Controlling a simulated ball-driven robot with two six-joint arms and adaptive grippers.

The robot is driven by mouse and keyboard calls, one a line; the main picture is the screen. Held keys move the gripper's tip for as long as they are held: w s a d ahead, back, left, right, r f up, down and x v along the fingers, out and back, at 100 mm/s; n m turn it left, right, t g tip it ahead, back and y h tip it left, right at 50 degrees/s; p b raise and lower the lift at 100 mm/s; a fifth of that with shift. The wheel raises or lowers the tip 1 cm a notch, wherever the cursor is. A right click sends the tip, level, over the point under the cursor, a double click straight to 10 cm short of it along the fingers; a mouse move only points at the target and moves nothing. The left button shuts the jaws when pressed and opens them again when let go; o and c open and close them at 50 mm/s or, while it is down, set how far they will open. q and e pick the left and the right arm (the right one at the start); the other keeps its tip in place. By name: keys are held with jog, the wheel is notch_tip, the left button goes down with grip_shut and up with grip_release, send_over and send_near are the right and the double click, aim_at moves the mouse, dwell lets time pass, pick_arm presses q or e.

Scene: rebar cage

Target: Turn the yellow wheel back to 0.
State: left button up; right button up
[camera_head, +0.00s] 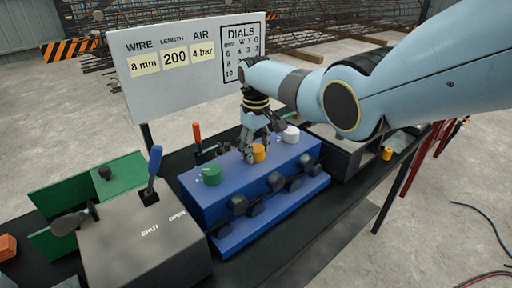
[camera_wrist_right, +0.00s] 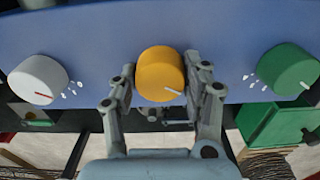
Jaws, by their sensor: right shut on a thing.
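The yellow wheel (camera_head: 259,153) is the middle of three dials on top of a blue box (camera_head: 222,196). In the right wrist view the yellow wheel (camera_wrist_right: 161,74) has a pale pointer line low on its right side. My right gripper (camera_head: 258,146) reaches down to the wheel from above. In the right wrist view its two fingers (camera_wrist_right: 160,84) stand on either side of the wheel and are shut on it. The wheel's scale marks are hidden. My left gripper is not in view.
A green wheel (camera_head: 212,175) and a white wheel (camera_head: 291,134) flank the yellow one. Black knobs line the box front. A grey box (camera_head: 140,245) with a blue-handled lever stands at left. A sign (camera_head: 190,60) stands behind.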

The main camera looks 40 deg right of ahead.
aim_at(256, 147)
dwell(0.5)
jog(key=o, duration=1.2)
jog(key=shift+c, duration=0.2)
notch_tip(256, 147, up, 12)
